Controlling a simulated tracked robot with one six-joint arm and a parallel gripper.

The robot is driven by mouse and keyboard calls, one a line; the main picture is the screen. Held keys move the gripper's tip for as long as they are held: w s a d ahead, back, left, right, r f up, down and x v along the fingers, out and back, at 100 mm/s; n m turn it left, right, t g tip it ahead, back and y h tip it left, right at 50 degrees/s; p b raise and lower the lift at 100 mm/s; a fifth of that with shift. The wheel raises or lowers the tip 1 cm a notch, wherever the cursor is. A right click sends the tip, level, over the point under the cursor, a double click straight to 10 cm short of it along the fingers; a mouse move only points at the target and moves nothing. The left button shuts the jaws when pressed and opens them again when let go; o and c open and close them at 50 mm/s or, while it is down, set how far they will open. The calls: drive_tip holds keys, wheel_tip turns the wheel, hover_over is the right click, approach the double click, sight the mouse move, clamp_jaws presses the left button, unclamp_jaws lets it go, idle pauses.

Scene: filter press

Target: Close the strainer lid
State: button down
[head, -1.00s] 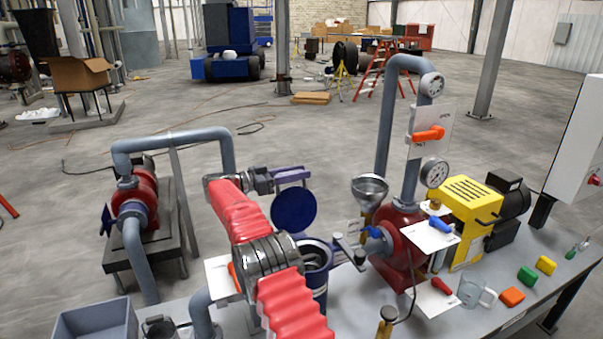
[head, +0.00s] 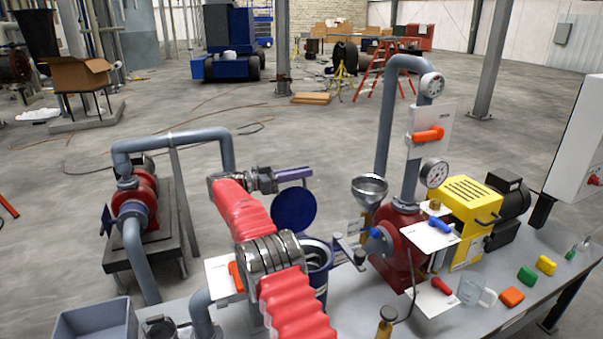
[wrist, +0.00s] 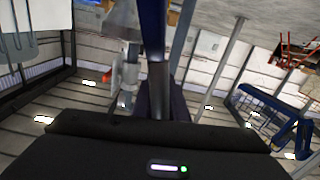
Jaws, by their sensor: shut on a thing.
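My gripper (head: 274,179) is shut on the handle bar, coming from the left. My red-sleeved arm hides the strainer's left side. In the wrist view the lid (wrist: 152,30) shows nearly edge-on as a dark blue strip, with the purple handle (wrist: 178,104) below it at the jaws; the fingertips are hard to make out there.
A steel funnel (head: 370,188), a red pump (head: 402,245) and a grey vertical pipe (head: 384,130) stand right of the strainer. A clear mug (head: 472,290) and coloured blocks lie on the bench at right. A grey bin (head: 95,320) sits at front left.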

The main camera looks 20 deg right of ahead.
drive_tip(key=shift+a+r, duration=0.1)
drive_tip(key=shift+r, duration=0.05)
idle(0.5)
drive_tip(key=shift+s, duration=0.25)
